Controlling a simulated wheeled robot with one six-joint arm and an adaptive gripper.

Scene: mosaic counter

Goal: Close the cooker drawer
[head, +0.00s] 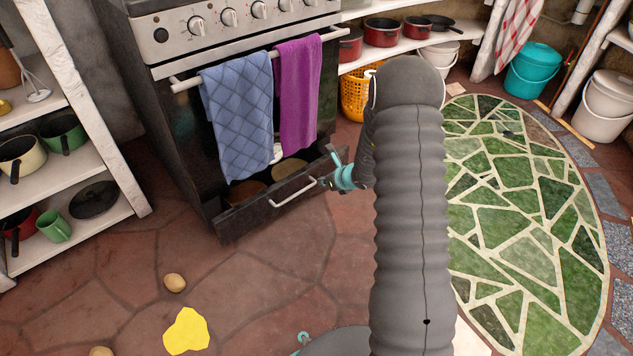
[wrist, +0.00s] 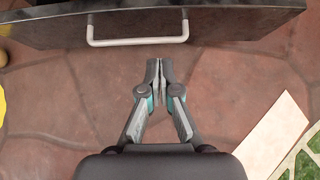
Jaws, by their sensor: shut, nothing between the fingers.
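The cooker drawer (head: 240,217) is at the bottom of the cooker and stands pulled out, with pans showing inside it. Its pale bar handle (head: 292,192) is on the front face. In the wrist view the drawer front (wrist: 215,17) spans the top, with the handle (wrist: 138,42) below its top edge. My gripper (head: 325,182) is in front of the right part of the drawer front. In the wrist view my gripper (wrist: 160,62) is shut and empty, its tips a little short of the handle. I cannot tell whether it touches the drawer.
A blue towel (head: 238,120) and a purple towel (head: 298,95) hang from the oven rail. Potatoes (head: 174,283) and a yellow patch (head: 187,332) lie on the stone floor. A shelf (head: 100,175) stands left. An orange basket (head: 355,97) is right of the cooker.

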